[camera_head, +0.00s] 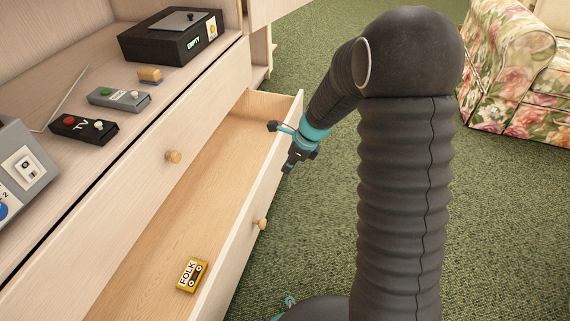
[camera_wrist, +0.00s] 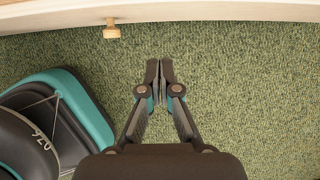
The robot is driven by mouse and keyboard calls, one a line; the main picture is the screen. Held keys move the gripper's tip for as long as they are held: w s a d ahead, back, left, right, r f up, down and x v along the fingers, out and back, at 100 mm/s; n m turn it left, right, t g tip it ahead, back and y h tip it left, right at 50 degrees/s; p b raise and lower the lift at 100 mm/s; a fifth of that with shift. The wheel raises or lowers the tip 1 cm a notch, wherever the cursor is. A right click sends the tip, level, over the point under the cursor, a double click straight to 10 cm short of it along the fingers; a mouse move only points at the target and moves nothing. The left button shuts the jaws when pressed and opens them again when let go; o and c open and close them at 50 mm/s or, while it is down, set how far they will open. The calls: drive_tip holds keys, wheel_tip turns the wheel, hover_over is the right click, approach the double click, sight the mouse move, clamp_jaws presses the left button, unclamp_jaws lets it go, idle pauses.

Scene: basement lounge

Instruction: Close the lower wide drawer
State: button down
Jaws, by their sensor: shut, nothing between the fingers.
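The lower wide drawer (camera_head: 262,190) is pulled open from a pale wood cabinet, with its inside visible. A round wooden knob (camera_head: 261,224) sits on its front. A yellow cassette marked FOLK (camera_head: 192,274) lies inside the drawer. My gripper (camera_head: 287,170) is just outside the drawer front, beyond the knob. In the wrist view, my gripper (camera_wrist: 160,62) is shut and empty over the green carpet, with its tips apart from the drawer's front edge (camera_wrist: 220,12). The knob (camera_wrist: 111,29) shows there to the left of the fingertips.
The upper drawer (camera_head: 130,190) with its own knob (camera_head: 173,156) is shut. A floral armchair (camera_head: 515,70) is at the far right. Green carpet lies open between.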

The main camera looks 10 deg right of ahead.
sight(263, 184)
drive_tip(key=shift+w+a+f+b, duration=0.3)
drive_tip(key=shift+w+a+f, duration=0.1)
drive_tip(key=shift+a+f, duration=0.65)
drive_tip(key=shift+w+a+f+b, duration=0.25)
drive_tip(key=shift+w+a+f, duration=0.2)
drive_tip(key=shift+a+f, duration=0.5)
drive_tip(key=shift+w+a+f+b, duration=0.3)
drive_tip(key=shift+w+a+f, duration=0.1)
drive_tip(key=shift+a+f, duration=0.65)
drive_tip(key=shift+d, duration=0.1)
